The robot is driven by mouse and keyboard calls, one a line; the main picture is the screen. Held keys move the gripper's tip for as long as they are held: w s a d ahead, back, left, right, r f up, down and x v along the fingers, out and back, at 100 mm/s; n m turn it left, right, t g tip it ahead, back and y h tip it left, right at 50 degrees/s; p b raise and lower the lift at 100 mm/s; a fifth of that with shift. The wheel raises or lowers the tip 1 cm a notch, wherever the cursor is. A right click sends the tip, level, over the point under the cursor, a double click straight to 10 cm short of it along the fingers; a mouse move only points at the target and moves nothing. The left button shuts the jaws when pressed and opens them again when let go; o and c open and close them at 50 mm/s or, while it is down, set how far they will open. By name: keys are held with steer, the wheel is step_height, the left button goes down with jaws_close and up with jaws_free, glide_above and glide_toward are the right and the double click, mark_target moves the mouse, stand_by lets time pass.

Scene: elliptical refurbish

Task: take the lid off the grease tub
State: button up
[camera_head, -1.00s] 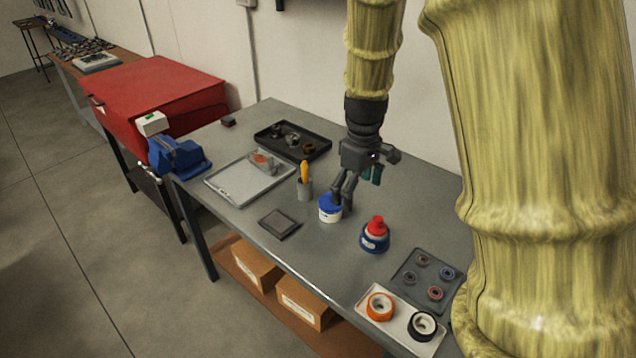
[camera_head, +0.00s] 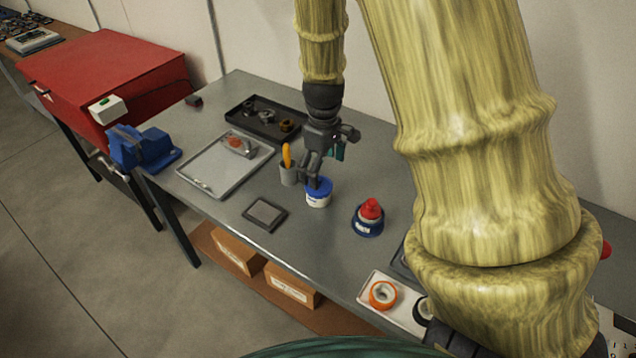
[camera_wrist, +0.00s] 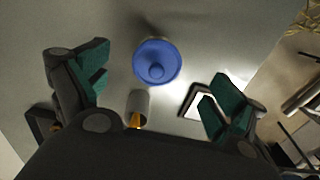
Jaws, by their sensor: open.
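The grease tub (camera_head: 318,200) is a small white pot standing upright on the grey bench. Its blue lid (camera_head: 320,185) sits on top of it; in the wrist view the lid (camera_wrist: 157,62) is round with a raised knob in its middle. My gripper (camera_head: 311,178) points down just above the lid, slightly to its left in the head view. In the wrist view my gripper (camera_wrist: 160,88) has its two green-padded fingers wide apart, with nothing between them. The lid shows a little beyond the line between the fingers. The exact height gap is hard to tell.
A grey cup (camera_head: 289,175) with an orange-handled tool stands close left of the tub. A blue container with a red top (camera_head: 369,217) stands to the right. A dark square pad (camera_head: 265,214), a light tray (camera_head: 207,184) and a black parts tray (camera_head: 242,112) lie leftward.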

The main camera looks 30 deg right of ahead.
mark_target(322, 182)
steer(key=shift+w+f, duration=0.3)
steer(key=shift+w, duration=0.1)
steer(key=shift+s+f+p, duration=0.5)
steer(key=shift+s+p, duration=0.1)
steer(key=shift+p, duration=0.05)
steer(key=shift+f, duration=0.35)
steer(key=f, duration=0.1)
steer(key=w+f, duration=0.1)
steer(key=shift+f+p, duration=0.4)
steer(key=shift+s, duration=0.25)
steer(key=shift+w, duration=0.1)
steer(key=shift+c, duration=0.2)
steer(key=c, duration=1.1)
